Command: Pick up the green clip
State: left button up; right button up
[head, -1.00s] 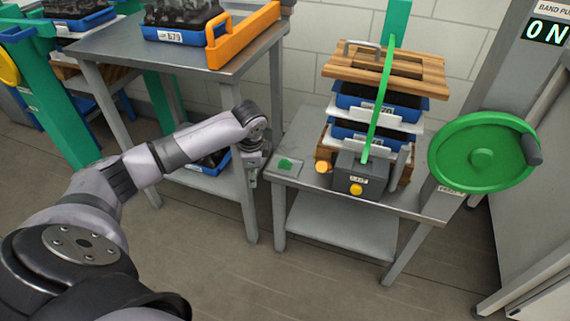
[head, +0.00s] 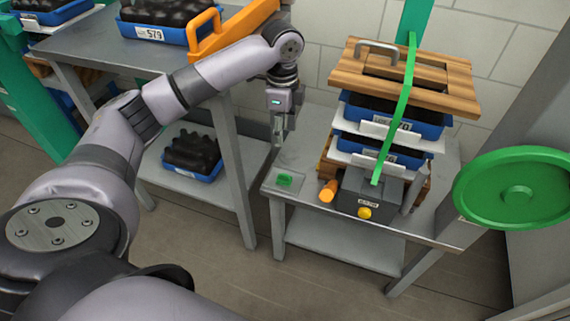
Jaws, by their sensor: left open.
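The green clip (head: 285,180) is a small flat green piece on a light square plate at the left front corner of the grey side table (head: 310,211). My left gripper (head: 279,138) points down from the end of its arm, open, above and slightly behind the clip, apart from it. Its fingers are small in the picture, and nothing shows between them. My right gripper is not in view.
Right of the clip are an orange cylinder (head: 328,191) and a grey box (head: 362,193) with a yellow button. Behind them stand stacked blue trays (head: 400,121) under a wooden lid (head: 440,82), with a green strap. A green wheel (head: 515,188) stands right.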

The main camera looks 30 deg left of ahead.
pick_arm(q)
notch_tip(320, 180, down, 2)
jog(key=b, duration=0.3)
send_over(284, 174)
notch_tip(284, 174, down, 10)
jog(key=shift+w+a+r, duration=0.1)
jog(key=shift+a+r, duration=0.05)
jog(key=shift+r, duration=0.1)
jog(key=shift+f+b, duration=0.75)
jog(key=shift+f, duration=2.15)
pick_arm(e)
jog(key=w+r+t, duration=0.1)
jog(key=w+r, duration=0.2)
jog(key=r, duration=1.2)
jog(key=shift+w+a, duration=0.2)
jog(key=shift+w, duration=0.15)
pick_arm(q)
jog(key=c, duration=0.9)
jog(key=shift+r, duration=0.1)
